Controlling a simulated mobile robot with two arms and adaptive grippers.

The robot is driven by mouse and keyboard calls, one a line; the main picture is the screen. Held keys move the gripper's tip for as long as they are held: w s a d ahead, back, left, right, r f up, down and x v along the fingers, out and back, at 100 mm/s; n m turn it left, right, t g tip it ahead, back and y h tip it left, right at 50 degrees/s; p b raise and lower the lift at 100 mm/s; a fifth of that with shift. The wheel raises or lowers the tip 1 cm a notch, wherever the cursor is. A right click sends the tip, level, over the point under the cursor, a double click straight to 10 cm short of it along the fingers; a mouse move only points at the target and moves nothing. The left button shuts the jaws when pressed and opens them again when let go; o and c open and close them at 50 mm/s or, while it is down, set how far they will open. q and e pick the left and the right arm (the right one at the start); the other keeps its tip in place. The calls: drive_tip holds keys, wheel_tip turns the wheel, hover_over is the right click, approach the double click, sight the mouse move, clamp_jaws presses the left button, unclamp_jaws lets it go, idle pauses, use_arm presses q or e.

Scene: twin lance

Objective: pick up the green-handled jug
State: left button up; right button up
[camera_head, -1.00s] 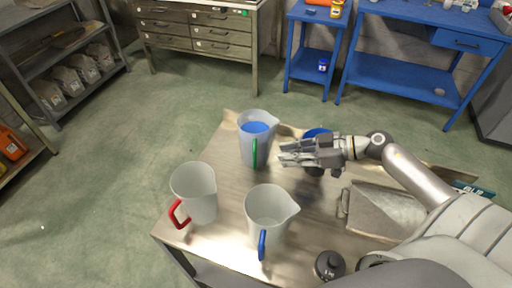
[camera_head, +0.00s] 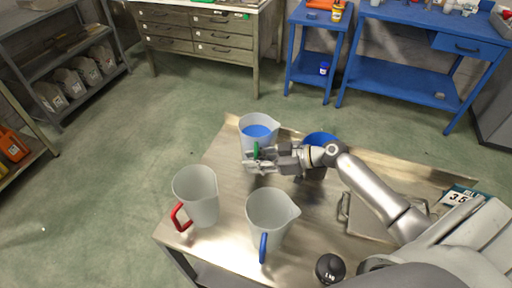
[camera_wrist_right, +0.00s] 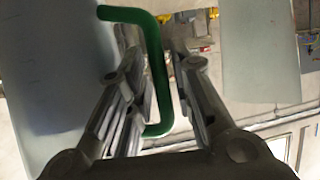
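The green-handled jug (camera_head: 258,125) stands near the far left edge of the metal table, with blue contents visible inside. My right gripper (camera_head: 252,160) is at its near side, around the height of the handle. In the right wrist view the green handle (camera_wrist_right: 158,75) lies between the two open fingers of the right gripper (camera_wrist_right: 160,90), and the jug's pale wall (camera_wrist_right: 55,80) fills the left. The left finger is close to the handle; I cannot tell if it touches. My left gripper is not in view.
A red-handled jug (camera_head: 197,197) and a blue-handled jug (camera_head: 270,215) stand nearer on the table (camera_head: 225,160). A blue container (camera_head: 319,138) is behind my right wrist. A metal scoop-like pan (camera_head: 365,218) lies under my arm, and a black weight (camera_head: 330,268) stands at the near edge.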

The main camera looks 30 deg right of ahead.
clamp_jaws()
idle(0.3)
drive_tip(key=shift+r, duration=0.15)
drive_tip(key=shift+r, duration=0.1)
